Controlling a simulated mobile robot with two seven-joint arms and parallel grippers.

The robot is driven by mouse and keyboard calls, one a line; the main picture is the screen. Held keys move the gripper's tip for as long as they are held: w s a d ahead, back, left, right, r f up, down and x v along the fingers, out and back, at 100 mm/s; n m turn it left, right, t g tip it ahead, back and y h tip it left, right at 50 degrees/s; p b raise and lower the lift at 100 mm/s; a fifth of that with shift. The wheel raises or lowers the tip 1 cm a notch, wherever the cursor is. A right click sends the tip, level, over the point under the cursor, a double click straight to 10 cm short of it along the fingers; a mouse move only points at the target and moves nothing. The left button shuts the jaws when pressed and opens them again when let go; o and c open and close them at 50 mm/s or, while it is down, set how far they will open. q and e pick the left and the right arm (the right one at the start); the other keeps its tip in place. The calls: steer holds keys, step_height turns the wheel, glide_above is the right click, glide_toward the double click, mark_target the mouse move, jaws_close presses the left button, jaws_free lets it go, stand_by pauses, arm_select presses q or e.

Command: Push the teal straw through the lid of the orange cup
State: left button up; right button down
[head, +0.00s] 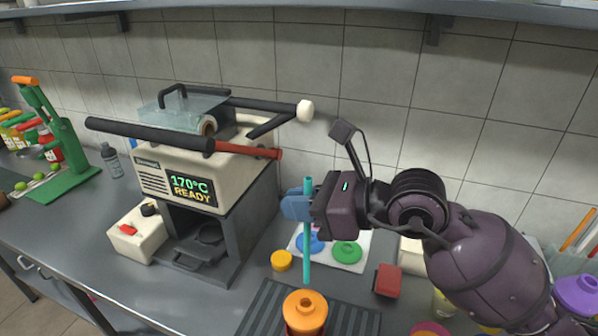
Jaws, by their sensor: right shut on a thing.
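The teal straw (307,262) is upright, with its lower end just above or at the lid of the orange cup; I cannot tell whether it touches. My right gripper (296,207) is shut on the straw near its upper part, and a short piece of straw shows above the fingers. The orange cup (305,312) stands at the bottom centre with an orange lid (305,299) that has a raised middle. The cup's lower part is cut off by the picture edge. My left gripper is not in view.
A dark ribbed mat (262,310) lies around the cup. Behind it are a yellow lid (281,261), a white tray with blue and green lids (347,253) and a red block (387,280). A sealing machine (205,170) stands left. Bare counter (75,225) lies farther left.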

mark_target(310, 233)
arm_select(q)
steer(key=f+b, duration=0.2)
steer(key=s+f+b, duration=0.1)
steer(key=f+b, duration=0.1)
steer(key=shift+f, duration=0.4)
arm_select(e)
step_height(310, 233, down, 6)
steer(key=shift+r, duration=0.25)
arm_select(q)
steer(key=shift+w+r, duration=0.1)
arm_select(e)
steer(key=shift+s, duration=0.1)
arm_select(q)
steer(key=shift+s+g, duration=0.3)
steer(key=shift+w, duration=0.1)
